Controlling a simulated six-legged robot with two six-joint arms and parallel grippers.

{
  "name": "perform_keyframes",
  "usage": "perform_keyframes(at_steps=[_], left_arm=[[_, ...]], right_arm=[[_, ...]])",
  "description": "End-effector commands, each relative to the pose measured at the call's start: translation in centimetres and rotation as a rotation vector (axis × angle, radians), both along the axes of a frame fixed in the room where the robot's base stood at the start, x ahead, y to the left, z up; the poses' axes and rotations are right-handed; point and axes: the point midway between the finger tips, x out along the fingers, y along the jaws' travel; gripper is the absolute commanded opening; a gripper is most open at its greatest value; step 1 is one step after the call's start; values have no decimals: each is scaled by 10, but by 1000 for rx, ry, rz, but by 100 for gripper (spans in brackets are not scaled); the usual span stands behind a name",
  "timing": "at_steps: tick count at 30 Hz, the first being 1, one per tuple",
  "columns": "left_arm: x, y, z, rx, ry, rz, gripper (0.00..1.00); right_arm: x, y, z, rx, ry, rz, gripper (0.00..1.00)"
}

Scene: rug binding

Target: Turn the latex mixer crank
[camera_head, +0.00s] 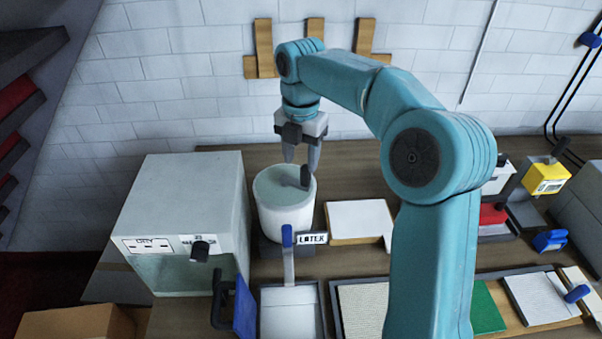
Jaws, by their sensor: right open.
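The latex mixer (283,216) is a white round tub with a pale grey-green top, standing behind a small "LATEX" label (313,239). A dark upright crank handle (305,176) stands on the right part of its top. My right gripper (301,163) is open and points down over the tub. Its fingertips are close to the crank handle; I cannot tell whether they touch it. The right arm covers part of the bench to the right. My left gripper is not in view.
A grey box-shaped oven (190,205) marked "DRY" stands close left of the tub. A white slab (358,219) lies to its right. A blue-handled tool (288,255) and a tray (290,312) are in front. A yellow device (545,178) stands farther right.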

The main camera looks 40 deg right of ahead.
Motion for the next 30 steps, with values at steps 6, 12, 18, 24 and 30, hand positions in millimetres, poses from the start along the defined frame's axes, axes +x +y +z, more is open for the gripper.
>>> perform_keyframes(at_steps=[6, 12, 18, 24, 30], left_arm=[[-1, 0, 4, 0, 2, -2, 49], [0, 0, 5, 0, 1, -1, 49], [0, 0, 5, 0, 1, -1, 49], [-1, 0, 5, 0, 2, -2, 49], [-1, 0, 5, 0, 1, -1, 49]], right_arm=[[0, -2, -38, 0, 3, -1, 49], [2, -3, -54, 0, 1, -1, 49], [2, -3, -56, -1, 1, -1, 49], [2, -3, -55, -1, 1, -1, 7], [2, -2, -56, 1, 1, 0, 0]])
